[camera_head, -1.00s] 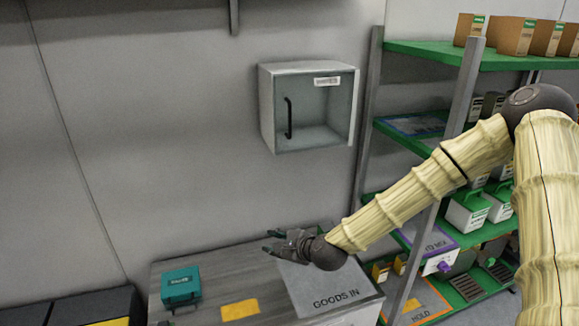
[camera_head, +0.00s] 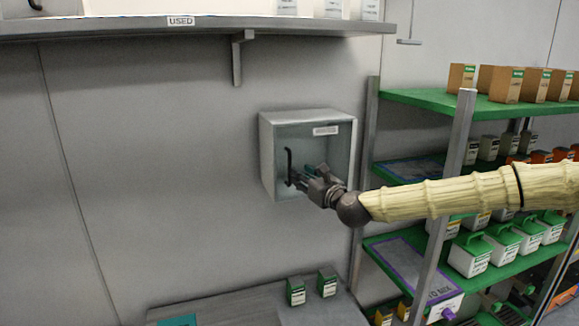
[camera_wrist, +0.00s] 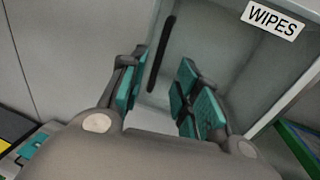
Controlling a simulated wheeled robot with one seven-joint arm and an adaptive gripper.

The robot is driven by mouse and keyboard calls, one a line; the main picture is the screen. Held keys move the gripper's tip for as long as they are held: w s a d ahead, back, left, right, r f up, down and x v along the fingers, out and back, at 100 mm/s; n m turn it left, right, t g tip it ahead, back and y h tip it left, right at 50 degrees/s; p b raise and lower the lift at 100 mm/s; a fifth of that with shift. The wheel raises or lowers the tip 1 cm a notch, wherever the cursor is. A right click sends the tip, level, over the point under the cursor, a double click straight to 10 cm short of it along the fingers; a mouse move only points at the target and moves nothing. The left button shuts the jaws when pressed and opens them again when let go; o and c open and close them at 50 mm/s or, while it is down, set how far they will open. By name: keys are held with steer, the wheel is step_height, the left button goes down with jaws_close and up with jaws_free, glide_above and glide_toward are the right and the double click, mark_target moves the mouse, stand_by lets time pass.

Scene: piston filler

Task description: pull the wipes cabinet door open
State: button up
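The wipes cabinet (camera_head: 315,117) is a white wall box with a clear front door (camera_head: 335,150). The door looks shut. Its black upright handle (camera_head: 288,165) is on the door's left side. My gripper (camera_head: 303,174) is in front of the door, just right of the handle in the head view. In the wrist view the two teal-padded fingers of my gripper (camera_wrist: 158,95) stand apart. The handle (camera_wrist: 161,52) shows ahead of them, nearer the left finger. A WIPES label (camera_wrist: 272,20) is at the top right. I cannot tell whether a finger touches the handle.
A green shelf rack (camera_head: 425,103) with boxes stands to the right of the cabinet. A shelf marked USED (camera_head: 130,28) is above. A grey bench (camera_head: 240,308) with two small cartons is below. The wall left of the cabinet is clear.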

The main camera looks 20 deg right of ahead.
steer(key=shift+p+x, duration=1.55)
steer(key=shift+x, duration=2.4)
jaws_close()
